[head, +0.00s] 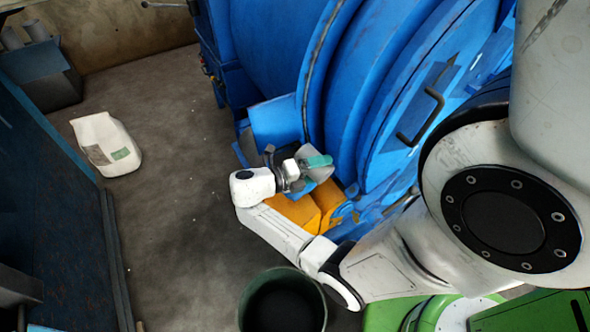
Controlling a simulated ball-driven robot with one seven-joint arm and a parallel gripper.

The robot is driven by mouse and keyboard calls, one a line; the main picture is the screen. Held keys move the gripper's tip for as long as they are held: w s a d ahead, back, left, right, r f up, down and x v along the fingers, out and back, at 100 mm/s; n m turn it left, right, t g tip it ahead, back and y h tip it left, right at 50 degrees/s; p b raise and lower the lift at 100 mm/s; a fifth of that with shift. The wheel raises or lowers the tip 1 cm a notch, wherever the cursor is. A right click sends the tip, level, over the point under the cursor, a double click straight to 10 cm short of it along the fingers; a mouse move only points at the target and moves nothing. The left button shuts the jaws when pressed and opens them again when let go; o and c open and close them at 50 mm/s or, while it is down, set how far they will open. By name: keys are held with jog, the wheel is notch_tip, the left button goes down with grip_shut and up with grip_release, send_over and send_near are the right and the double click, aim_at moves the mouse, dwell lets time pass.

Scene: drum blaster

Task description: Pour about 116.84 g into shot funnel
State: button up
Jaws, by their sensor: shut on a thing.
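My gripper (301,170) is in front of the blue machine, at the middle of the head view. It is shut on a small teal-and-grey thing (319,161), perhaps a scoop or cup. Its shape and any contents are too small to make out. A blue box-like part (275,122) of the machine is just behind and above my gripper. I cannot tell whether this is the shot funnel; no funnel shows clearly. The gap between the held thing and the machine cannot be judged from this view.
The large blue drum machine (345,90) fills the upper middle and right, with orange parts (305,208) low on it. A white bag (106,144) lies on the floor at left. A dark green bin (245,303) stands at the bottom. The floor between is clear.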

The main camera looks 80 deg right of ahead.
jog(key=shift+s+a+f+m+t+b, duration=0.45)
jog(key=shift+s+f+b, duration=0.3)
jog(key=shift+b, duration=0.6)
jog(key=shift+w+r+m+p, duration=0.1)
jog(key=shift+r+m+p, duration=0.15)
jog(key=shift+r+p, duration=0.45)
jog(key=m+t+p, duration=0.1)
jog(key=p, duration=0.2)
jog(key=shift+r+m+p, duration=0.1)
jog(key=shift+m+p, duration=0.2)
jog(key=shift+p, duration=0.05)
jog(key=m+t+p, duration=0.1)
jog(key=p, duration=0.1)
jog(key=m+p, duration=0.1)
jog(key=p, duration=0.1)
jog(key=shift+r+t+h, duration=0.35)
jog(key=shift+r+h, duration=0.05)
jog(key=shift+f+m+p, duration=0.15)
jog(key=shift+m+p, duration=0.2)
jog(key=shift+m, duration=0.15)
jog(key=shift+s+a+f+m+t+h+b, duration=0.25)
jog(key=shift+s+f+m+t+h, duration=0.15)
jog(key=shift+f+m+t, duration=0.3)
jog(key=shift+s+a+f+m+t+h+b, duration=0.1)
jog(key=shift+s+a+f+m+t+h, duration=0.15)
jog(key=shift+s+f+m+t, duration=0.45)
jog(key=shift+s+a+f+m+t+h+b, duration=0.15)
jog(key=shift+a+f+m+t+h+b, duration=0.2)
jog(key=shift+m, duration=0.55)
